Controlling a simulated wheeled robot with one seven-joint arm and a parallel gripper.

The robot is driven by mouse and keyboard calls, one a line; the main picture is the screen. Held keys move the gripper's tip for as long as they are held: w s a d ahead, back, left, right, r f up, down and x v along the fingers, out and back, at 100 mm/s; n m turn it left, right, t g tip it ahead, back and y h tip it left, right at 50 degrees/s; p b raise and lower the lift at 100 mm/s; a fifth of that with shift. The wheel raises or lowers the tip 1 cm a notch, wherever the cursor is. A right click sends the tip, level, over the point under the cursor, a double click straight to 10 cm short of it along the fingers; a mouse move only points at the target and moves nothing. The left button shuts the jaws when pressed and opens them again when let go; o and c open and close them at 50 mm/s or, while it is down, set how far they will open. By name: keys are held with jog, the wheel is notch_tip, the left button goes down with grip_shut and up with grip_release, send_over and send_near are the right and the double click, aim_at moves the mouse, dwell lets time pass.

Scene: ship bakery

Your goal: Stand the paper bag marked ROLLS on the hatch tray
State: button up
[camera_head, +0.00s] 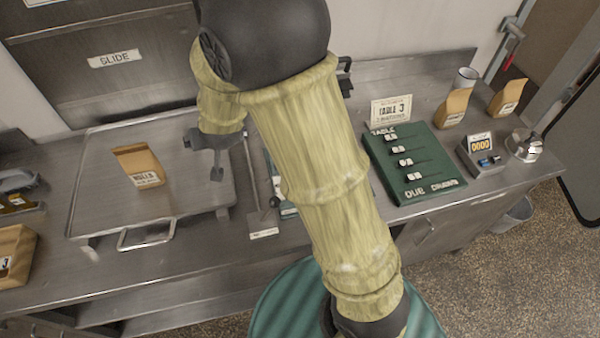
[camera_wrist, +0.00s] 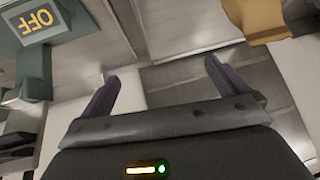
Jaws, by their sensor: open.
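The brown paper bag (camera_head: 138,166) with a white label that seems to read ROLLS stands upright on the metal hatch tray (camera_head: 98,205), near its middle. A brown paper shape at the top right of the wrist view, probably this bag (camera_wrist: 258,18), is only partly in frame. My gripper (camera_head: 216,172) is right of the bag, above the tray's right side and apart from the bag. In the wrist view my gripper (camera_wrist: 160,86) has its two fingers spread with nothing between them. My arm hides part of the counter.
A SLIDE hatch panel (camera_head: 110,70) is behind the tray. Another paper bag (camera_head: 14,258) stands at far left, and two bags (camera_head: 453,108) (camera_head: 508,98) at back right. A green board (camera_head: 415,165), a 0000 counter (camera_head: 479,152) and a bell (camera_head: 525,146) are on the right. An OFF-marked device (camera_wrist: 38,22) is nearby.

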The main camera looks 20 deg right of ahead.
jog(key=s+d+r+g+h, duration=0.1)
jog(key=s+d+g, duration=0.4)
jog(key=s+d, duration=1.1)
jog(key=shift+s+r, duration=0.2)
jog(key=shift+s, duration=1)
